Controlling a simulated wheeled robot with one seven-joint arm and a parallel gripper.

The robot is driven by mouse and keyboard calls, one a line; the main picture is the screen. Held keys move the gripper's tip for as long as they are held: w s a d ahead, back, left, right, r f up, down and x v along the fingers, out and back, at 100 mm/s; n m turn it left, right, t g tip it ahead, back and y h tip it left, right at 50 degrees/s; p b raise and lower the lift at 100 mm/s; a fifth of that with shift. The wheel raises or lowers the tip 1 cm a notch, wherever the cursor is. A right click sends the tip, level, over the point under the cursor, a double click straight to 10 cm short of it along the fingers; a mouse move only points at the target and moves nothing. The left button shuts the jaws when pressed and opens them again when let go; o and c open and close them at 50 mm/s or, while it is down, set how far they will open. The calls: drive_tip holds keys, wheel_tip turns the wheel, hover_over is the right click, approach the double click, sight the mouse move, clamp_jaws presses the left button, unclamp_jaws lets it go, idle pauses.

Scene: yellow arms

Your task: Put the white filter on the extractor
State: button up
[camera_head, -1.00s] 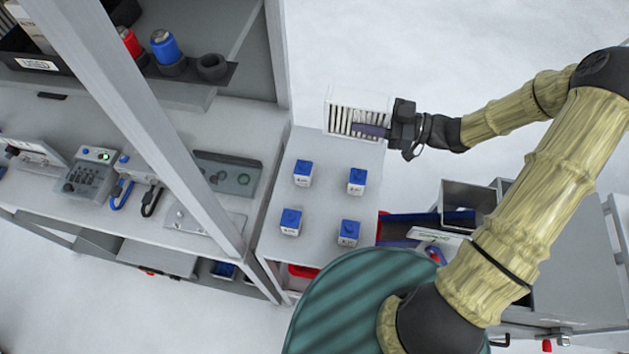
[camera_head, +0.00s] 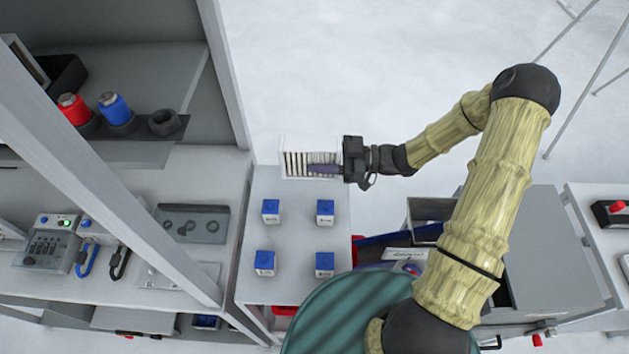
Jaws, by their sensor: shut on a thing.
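The white filter (camera_head: 297,162) is a white frame with pale pleats, at the upper middle of the view. My gripper (camera_head: 328,168) is shut on it from the right, with dark fingers lying across the pleats. The filter appears near the far edge of the grey table (camera_head: 290,237). I cannot tell whether it touches the table or is held above it. I cannot make out for certain which thing is the extractor.
Several small white boxes with blue tops (camera_head: 325,212) stand on the table. At left is a bench with a shelf post (camera_head: 110,180), a control box (camera_head: 50,243), and red and blue containers (camera_head: 115,108). Grey bins (camera_head: 430,210) stand right of the table.

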wheel_tip(320, 180, down, 2)
drive_tip(key=shift+w+f, duration=0.1)
drive_tip(key=shift+w, duration=0.05)
drive_tip(key=shift+f+p, duration=0.6)
drive_tip(key=shift+f, duration=1.5)
drive_tip(key=shift+f, duration=0.2)
drive_tip(key=o, duration=1.1)
drive_tip(key=shift+c, duration=0.2)
drive_tip(key=shift+d+r, duration=0.1)
drive_tip(key=shift+r, duration=0.15)
